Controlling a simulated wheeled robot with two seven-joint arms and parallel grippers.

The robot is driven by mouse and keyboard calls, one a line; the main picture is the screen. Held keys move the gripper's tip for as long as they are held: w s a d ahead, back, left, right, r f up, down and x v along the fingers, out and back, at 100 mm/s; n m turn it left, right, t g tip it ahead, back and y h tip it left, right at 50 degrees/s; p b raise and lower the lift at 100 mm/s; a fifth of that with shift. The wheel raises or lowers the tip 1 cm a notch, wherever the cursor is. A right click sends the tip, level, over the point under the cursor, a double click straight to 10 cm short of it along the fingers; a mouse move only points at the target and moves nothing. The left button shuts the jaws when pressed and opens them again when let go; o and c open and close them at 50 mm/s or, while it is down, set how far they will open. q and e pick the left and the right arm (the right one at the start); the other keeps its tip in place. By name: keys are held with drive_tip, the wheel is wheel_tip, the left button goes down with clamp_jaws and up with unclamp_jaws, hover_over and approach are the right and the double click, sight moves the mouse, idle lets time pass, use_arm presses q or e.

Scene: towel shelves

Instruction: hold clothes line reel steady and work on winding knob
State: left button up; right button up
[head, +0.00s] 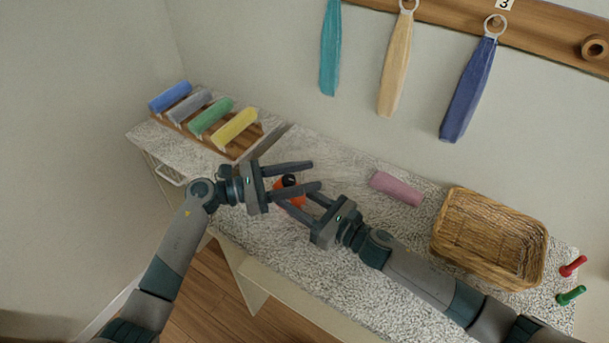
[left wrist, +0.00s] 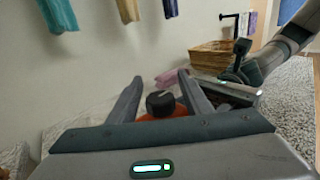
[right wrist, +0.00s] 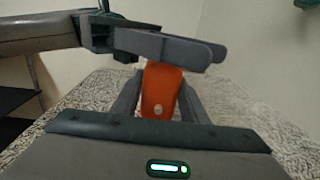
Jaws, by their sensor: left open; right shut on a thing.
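The clothes line reel (head: 290,192) is a small orange body with a black winding knob (head: 289,180) on it. My right gripper (head: 294,202) is shut on the orange reel; in the right wrist view the reel (right wrist: 161,92) sits between its fingers. My left gripper (head: 316,176) is open, with its fingers on either side of the knob. In the left wrist view the black knob (left wrist: 160,102) shows between the open fingers, with the orange reel under it. Whether a left finger touches the knob cannot be told.
A pink rolled towel (head: 396,188) and a wicker basket (head: 490,236) lie right of the grippers on the speckled counter. A wooden rack (head: 245,146) with several rolled towels stands at left. Towels hang from a wall rail (head: 450,18). Red (head: 573,266) and green (head: 571,295) pegs are at far right.

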use_arm(q)
drive_tip(key=shift+d, duration=0.15)
drive_tip(key=c, duration=1.1)
drive_tip(key=shift+g, duration=0.3)
drive_tip(key=shift+s+m+g, duration=0.25)
drive_tip(key=shift+m+g, duration=0.55)
drive_tip(key=shift+g, duration=0.2)
drive_tip(key=o, duration=1.1)
drive_tip(key=a, duration=1.2)
drive_tip(key=shift+s, duration=0.45)
